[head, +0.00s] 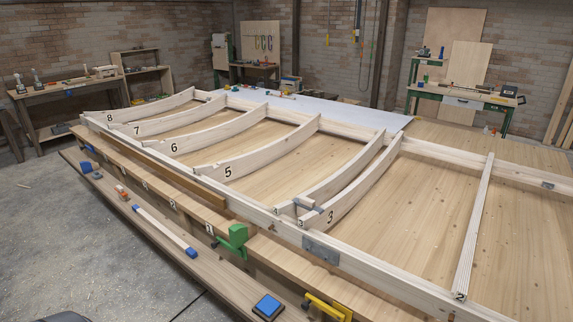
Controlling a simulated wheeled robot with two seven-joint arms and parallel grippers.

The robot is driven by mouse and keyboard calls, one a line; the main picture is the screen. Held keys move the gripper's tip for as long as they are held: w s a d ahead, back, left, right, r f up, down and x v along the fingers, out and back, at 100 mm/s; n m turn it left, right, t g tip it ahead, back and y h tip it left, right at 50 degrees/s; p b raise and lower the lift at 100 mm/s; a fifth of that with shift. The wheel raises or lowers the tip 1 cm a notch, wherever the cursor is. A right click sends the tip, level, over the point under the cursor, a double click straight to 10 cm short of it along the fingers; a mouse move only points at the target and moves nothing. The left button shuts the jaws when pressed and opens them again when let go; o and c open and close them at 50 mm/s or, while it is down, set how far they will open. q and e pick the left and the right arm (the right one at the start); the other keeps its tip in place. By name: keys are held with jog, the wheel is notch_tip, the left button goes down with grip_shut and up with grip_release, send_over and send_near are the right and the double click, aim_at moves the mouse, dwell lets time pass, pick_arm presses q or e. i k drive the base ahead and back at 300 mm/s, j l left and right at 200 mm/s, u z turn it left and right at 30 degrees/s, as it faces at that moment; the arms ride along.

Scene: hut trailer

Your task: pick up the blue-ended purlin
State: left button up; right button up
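The blue-ended purlin (164,230) is a pale, slim wooden bar with a blue tip at each end. In the head view it lies on the long low plank bench (225,283) in front of the trailer frame, at the lower left. It runs slantwise, from its far upper-left end down to its near lower-right end. Nothing covers it, and no gripper touches it. Neither my left nor my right gripper is in view.
A blue block (267,306), a small reddish item (122,192) and other small blue items share the bench. A green clamp (234,240) and a yellow clamp (327,307) stand along the frame's near edge. Numbered curved ribs (262,152) span the frame. The concrete floor (75,250) at left is clear.

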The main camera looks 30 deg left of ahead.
aim_at(188, 249)
jog(key=u, duration=1.05)
jog(key=i+j+u, duration=0.8)
jog(key=j, duration=0.15)
jog(key=i+j+z, duration=0.25)
jog(key=i+j, duration=0.2)
jog(key=j, duration=0.2)
jog(key=i+j+z, duration=0.15)
jog(key=i+j, duration=0.1)
jog(key=j, duration=0.1)
